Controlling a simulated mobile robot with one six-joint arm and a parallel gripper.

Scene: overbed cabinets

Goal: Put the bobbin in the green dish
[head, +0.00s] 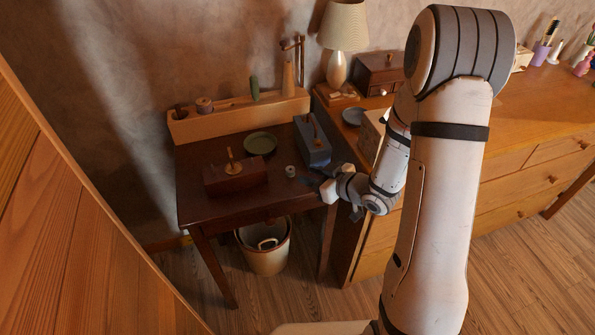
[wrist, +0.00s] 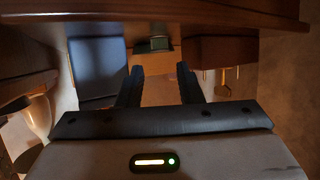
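The bobbin, a small pale cylinder (head: 290,171), stands on the dark table near its front right. The green dish (head: 260,143) is shallow and looks empty, on the table behind and left of the bobbin. My gripper (head: 310,181) is low at the table's right front, just right of the bobbin. The wrist view appears upside down; there my gripper (wrist: 160,72) is open with nothing between its fingers.
A blue-grey box (head: 313,143) with an upright handle stands behind my gripper. A brown box (head: 235,176) with a brass knob stands left of the bobbin. A wooden ledge (head: 232,123) runs along the back. A bin (head: 264,254) stands below the table; a dresser (head: 530,140) is right.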

